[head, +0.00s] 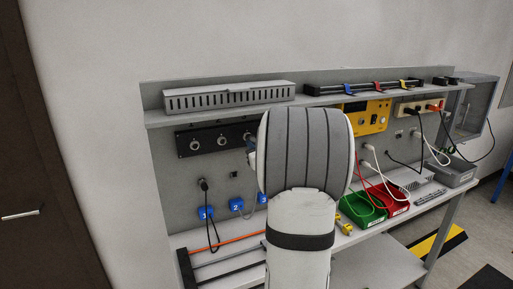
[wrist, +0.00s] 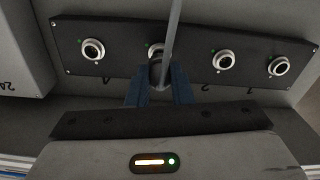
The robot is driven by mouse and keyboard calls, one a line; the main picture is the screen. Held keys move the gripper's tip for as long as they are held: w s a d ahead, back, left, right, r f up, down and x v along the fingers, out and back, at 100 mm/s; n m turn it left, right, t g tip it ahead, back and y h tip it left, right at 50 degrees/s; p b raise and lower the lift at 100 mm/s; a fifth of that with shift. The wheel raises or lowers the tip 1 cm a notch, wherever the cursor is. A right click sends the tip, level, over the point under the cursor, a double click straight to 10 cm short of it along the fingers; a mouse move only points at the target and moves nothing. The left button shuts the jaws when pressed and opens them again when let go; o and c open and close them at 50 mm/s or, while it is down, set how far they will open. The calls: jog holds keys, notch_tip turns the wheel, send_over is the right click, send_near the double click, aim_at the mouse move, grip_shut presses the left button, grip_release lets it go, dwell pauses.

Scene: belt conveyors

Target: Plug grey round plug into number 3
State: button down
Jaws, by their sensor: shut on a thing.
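My gripper (wrist: 158,88) is shut on the grey round plug (wrist: 157,72) in the wrist view. Its grey cable (wrist: 173,30) runs up across the picture. The black panel (wrist: 125,60) carries a row of round sockets and appears upside down. The plug is in front of the third socket from the right (wrist: 154,48) and overlaps its lower edge. I cannot tell whether they touch. That socket's own label is hidden. In the head view, the panel (head: 210,133) shows left of my arm, which hides its right part and most of my gripper.
A green bin (head: 362,209) and a red bin (head: 392,203) stand right of my arm. A slotted grey duct (head: 230,96) lies on the shelf above.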

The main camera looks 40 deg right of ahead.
jog(key=shift+n+b, duration=0.5)
jog(key=shift+b, duration=0.2)
jog(key=shift+s+f+b, duration=0.25)
jog(key=shift+b, duration=0.1)
dwell(0.4)
jog(key=shift+w+d+b, duration=0.15)
jog(key=shift+w+b, duration=0.2)
jog(key=shift+w, duration=0.35)
dwell(1.7)
jog(key=c, duration=1.2)
grip_release()
jog(key=b+v, duration=0.1)
jog(key=v, duration=0.7)
jog(key=shift+b, duration=0.4)
